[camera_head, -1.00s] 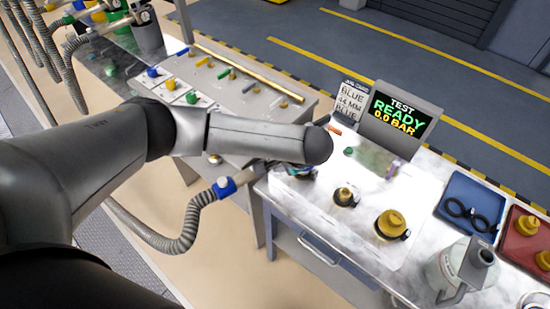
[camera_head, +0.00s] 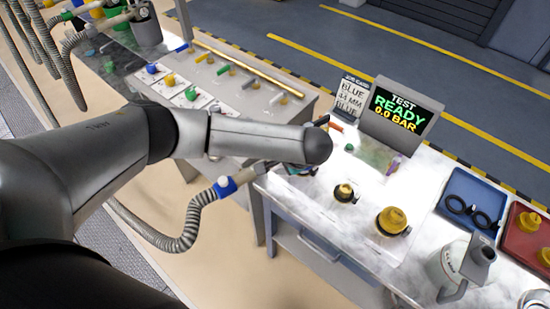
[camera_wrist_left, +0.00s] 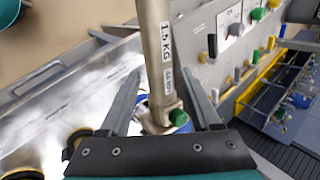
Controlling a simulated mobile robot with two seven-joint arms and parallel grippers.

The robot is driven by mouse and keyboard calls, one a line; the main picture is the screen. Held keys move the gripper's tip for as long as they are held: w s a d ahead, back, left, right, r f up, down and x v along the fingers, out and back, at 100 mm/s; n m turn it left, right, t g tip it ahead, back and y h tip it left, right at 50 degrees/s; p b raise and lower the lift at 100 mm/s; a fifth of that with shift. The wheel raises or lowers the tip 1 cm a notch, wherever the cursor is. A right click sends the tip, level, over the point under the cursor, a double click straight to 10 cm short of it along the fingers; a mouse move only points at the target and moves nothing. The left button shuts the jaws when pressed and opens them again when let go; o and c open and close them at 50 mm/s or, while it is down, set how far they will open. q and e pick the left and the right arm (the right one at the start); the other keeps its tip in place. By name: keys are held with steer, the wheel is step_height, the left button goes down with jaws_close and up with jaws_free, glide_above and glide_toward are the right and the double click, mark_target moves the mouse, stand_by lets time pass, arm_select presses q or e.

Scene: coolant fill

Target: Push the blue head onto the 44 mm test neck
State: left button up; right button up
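My left gripper (camera_wrist_left: 162,72) has its fingers closed on either side of a grey metal tube (camera_wrist_left: 158,40) marked "1.5 KG", with a green button at its lower end. A blue part of this head (camera_wrist_left: 155,127) shows below, partly hidden by the tube and gripper. In the head view, my forearm hides most of the gripper; the grey hose with its blue collar (camera_head: 226,187) trails left from it. A small brass neck (camera_head: 344,193) and a larger one (camera_head: 393,221) stand on the bench to the right. Any neck under the head is hidden; contact cannot be told. My right gripper is not in view.
A screen (camera_head: 402,110) reads "TEST READY 0.0 BAR"; a job card (camera_head: 350,100) reads blue, 44 mm, blue. A blue tray (camera_head: 472,205) with black rings, a red tray (camera_head: 522,232) and a grey jug (camera_head: 462,265) stand at the right.

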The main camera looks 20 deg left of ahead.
arm_select(q)
steer(key=shift+o, duration=0.7)
steer(key=shift+s+f, duration=0.15)
steer(key=shift+s, duration=0.05)
steer(key=p+v, duration=0.2)
steer(key=v, duration=1.3)
steer(key=shift+w+r, duration=0.25)
steer(key=shift+r, duration=0.1)
steer(key=shift+f, duration=0.1)
